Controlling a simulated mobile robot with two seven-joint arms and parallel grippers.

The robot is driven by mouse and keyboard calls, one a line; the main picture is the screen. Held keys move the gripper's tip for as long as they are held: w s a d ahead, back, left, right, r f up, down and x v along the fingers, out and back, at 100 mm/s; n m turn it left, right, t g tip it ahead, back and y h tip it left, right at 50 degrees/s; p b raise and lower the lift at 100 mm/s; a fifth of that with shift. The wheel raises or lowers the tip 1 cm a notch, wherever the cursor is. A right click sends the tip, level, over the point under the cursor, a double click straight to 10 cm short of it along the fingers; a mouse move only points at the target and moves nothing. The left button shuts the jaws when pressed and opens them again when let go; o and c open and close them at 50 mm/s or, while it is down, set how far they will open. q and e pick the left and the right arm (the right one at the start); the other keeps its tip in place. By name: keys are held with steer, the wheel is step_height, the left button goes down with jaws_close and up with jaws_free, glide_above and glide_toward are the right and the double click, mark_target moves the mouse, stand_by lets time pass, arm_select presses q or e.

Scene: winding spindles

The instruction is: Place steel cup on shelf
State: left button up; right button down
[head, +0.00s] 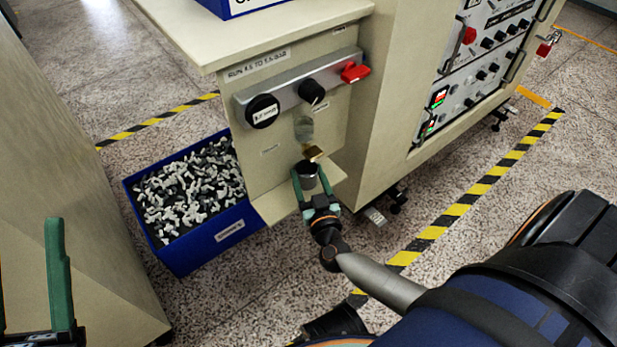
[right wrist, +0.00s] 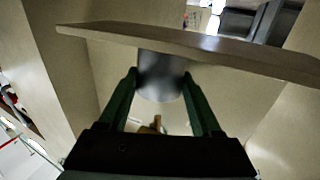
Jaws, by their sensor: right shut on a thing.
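The steel cup (head: 307,173) is a small grey cylinder between the green fingers of my right gripper (head: 309,182). The gripper is shut on it. The shelf (head: 273,203) is a narrow beige ledge on the front of the cabinet, below a brass spout (head: 314,153). The cup is over the shelf, just below the spout. In the right wrist view the cup (right wrist: 160,75) borders the shelf's edge (right wrist: 215,47); I cannot tell whether its base touches. My left gripper (head: 58,270) is at the lower left, fingers apart and empty.
Above the spout is a control bar (head: 290,88) with black knobs and a red one. A blue bin (head: 190,200) of small grey and white parts stands on the floor left of the shelf. A beige surface fills the left side. The floor at right has striped tape (head: 470,195).

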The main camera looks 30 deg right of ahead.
steer(key=shift+f, duration=0.1)
steer(key=shift+c, duration=0.4)
jaws_free()
arm_select(q)
steer(key=shift+a+r, duration=0.1)
